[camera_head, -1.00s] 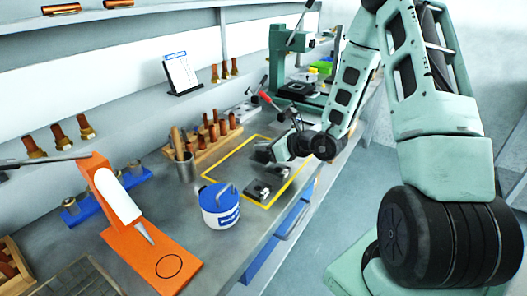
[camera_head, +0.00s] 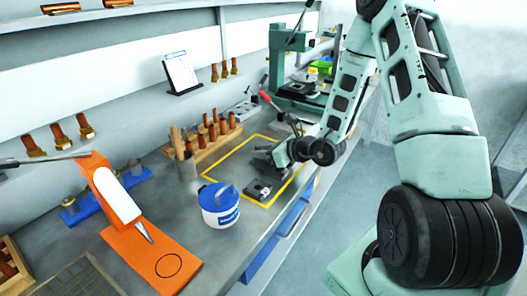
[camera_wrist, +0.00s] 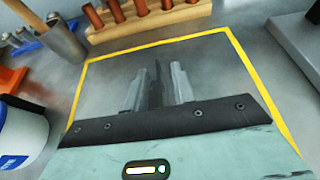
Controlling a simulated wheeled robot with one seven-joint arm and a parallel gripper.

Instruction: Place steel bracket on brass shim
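My gripper (camera_head: 262,160) is low over the yellow-outlined area of the bench. In the wrist view its two grey fingers (camera_wrist: 160,88) stand a little apart. A thin dark upright shape shows between them; I cannot tell whether it is the steel bracket, or whether it is gripped. A dark metal piece with a small raised part (camera_head: 259,190) lies inside the outline, just in front of the gripper; I cannot tell which part it is. I cannot make out the brass shim; the gripper's body hides the near part of the outlined area in the wrist view.
A blue-and-white tub (camera_head: 219,207) stands left of the yellow outline (camera_head: 222,174). Behind are a metal cup (camera_head: 186,167) and a wooden rack (camera_head: 216,147) with copper-coloured pegs. An orange stand (camera_head: 125,215) is at the left, a green press (camera_head: 283,75) at the back.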

